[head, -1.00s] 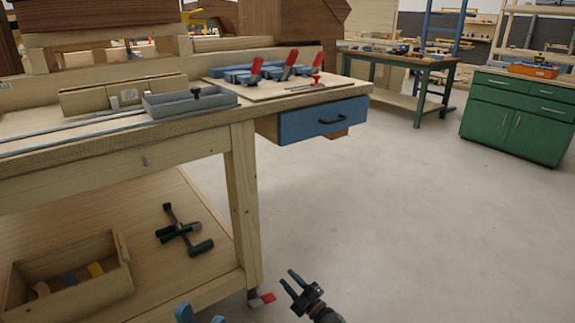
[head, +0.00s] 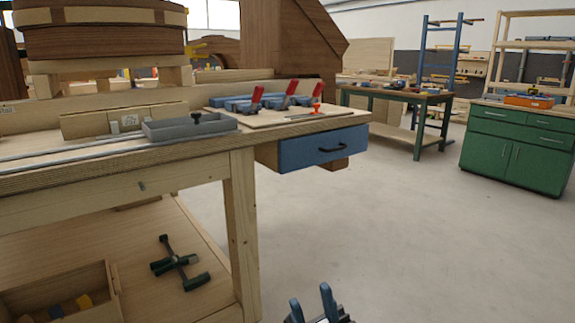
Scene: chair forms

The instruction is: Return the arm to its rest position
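My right gripper (head: 312,304) is at the bottom edge of the head view, right of the bench leg. Its two blue fingers point up and stand apart, with nothing between them. It is over the floor, clear of the bench. My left gripper is not in view. The rest of the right arm is cut off by the picture's lower edge.
A wooden workbench (head: 200,164) fills the left, with a blue drawer (head: 322,148) at its right end. A grey tray (head: 190,128) and red-handled clamps (head: 257,97) lie on top. A green cabinet (head: 515,150) stands at right. The floor (head: 410,240) between is clear.

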